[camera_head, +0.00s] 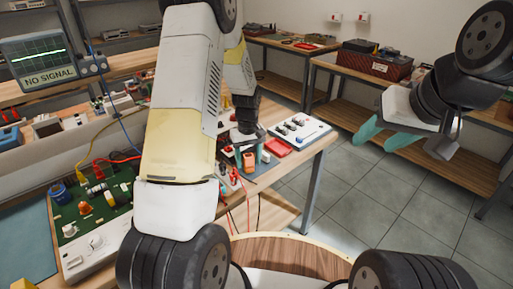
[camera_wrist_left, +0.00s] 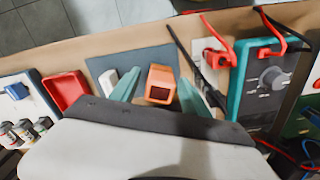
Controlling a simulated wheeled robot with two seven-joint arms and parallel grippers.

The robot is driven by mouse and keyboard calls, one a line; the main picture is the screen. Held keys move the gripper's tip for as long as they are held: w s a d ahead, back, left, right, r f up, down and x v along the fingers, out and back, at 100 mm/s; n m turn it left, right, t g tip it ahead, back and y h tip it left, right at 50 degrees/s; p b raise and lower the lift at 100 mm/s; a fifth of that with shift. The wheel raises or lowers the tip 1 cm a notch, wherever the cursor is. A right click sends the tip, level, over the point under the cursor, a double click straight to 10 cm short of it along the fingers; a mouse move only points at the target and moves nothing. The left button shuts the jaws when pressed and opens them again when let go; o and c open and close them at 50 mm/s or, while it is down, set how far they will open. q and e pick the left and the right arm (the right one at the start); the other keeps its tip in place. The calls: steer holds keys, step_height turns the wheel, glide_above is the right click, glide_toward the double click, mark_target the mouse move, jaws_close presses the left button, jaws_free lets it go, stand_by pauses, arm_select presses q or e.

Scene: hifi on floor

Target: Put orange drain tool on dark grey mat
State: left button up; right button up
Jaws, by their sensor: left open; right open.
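An orange box-like piece with a dark recess, which I take for the drain tool, shows in the left wrist view (camera_wrist_left: 160,85) and the head view (camera_head: 249,161). It is at the dark grey mat (camera_wrist_left: 150,56); its lower end is hidden, so I cannot tell how it rests. My left gripper (camera_wrist_left: 158,92) is open, with one teal finger on each side of the orange piece. In the head view my left arm hides much of this spot. My right gripper (camera_head: 385,140) is open and empty, over the floor at the right.
A small white piece (camera_wrist_left: 108,80) stands beside the left finger. A red tray (camera_wrist_left: 66,91) lies left of the mat. A teal multimeter (camera_wrist_left: 268,75) with red and black leads is close on the right. A green board (camera_head: 92,212) with several parts lies on the bench.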

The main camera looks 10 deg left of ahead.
arm_select(q)
step_height(320, 180, up, 12)
step_height(320, 180, up, 7)
steer(key=m+t, duration=0.1)
glide_above(248, 155)
steer(key=s, duration=0.4)
steer(key=s+r+m+t, duration=0.1)
steer(key=s+r+m, duration=0.1)
steer(key=s, duration=0.4)
steer(key=s+d+r+m+t+h, duration=0.1)
steer(key=s+r+t, duration=0.1)
steer(key=s+r, duration=0.3)
steer(key=s+d+r+m+t+h, duration=0.1)
steer(key=s+r+m+t, duration=0.1)
steer(key=s, duration=0.7)
steer(key=shift+s+d+r+m, duration=0.2)
steer(key=shift+r+m, duration=0.1)
steer(key=shift+r, duration=0.45)
